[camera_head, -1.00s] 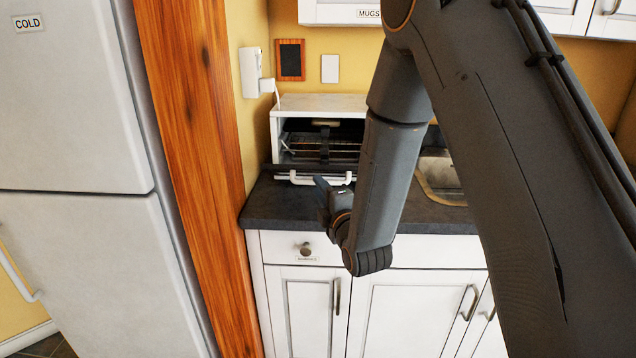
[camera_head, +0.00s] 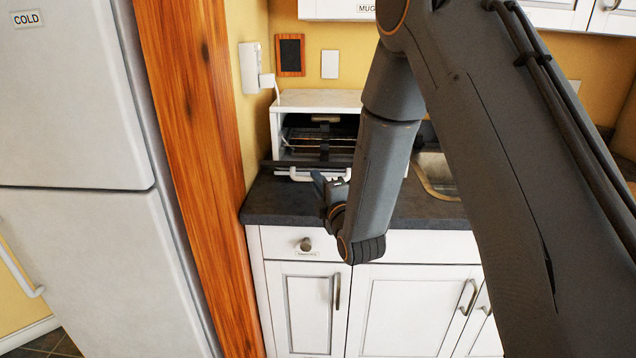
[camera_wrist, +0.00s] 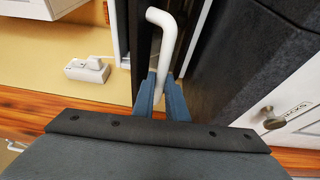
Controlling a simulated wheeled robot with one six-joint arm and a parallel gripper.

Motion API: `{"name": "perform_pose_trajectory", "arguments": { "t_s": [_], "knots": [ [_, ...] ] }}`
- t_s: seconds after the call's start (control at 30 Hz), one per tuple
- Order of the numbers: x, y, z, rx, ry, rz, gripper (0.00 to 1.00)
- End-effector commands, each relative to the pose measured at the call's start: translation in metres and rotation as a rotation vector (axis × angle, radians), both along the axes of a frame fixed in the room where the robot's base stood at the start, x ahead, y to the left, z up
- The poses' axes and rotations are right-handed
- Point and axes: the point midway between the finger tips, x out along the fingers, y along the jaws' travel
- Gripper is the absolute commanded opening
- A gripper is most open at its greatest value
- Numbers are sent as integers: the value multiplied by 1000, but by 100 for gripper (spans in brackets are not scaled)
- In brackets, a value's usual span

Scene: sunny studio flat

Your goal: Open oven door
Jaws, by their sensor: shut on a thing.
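The small white oven (camera_head: 320,100) stands on the dark counter in the head view. Its front is open, and the dark inside and a wire rack show. The oven door (camera_head: 276,164) is down, roughly level, low at the front. Its white handle (camera_head: 303,178) runs along the outer edge. My gripper (camera_head: 322,184) is at the right part of this handle, partly hidden by my arm.
A wooden post (camera_head: 190,150) and a white fridge (camera_head: 75,100) stand left of the oven. White cabinets (camera_head: 410,300) with a drawer knob (camera_head: 305,244) are below the counter (camera_head: 270,205). A sink (camera_head: 438,175) lies to the right. A wall box (camera_head: 250,68) is above left.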

Motion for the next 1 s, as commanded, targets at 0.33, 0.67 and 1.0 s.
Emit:
{"name": "perform_pose_trajectory", "arguments": {
  "t_s": [0.33, 0.67, 1.0],
  "knots": [
    [-7, 0, -44, -1, 5, 1, 0],
    [-9, 0, -51, 0, 4, 1, 0],
    [-9, 0, -51, -1, 3, 1, 20]
  ]
}}
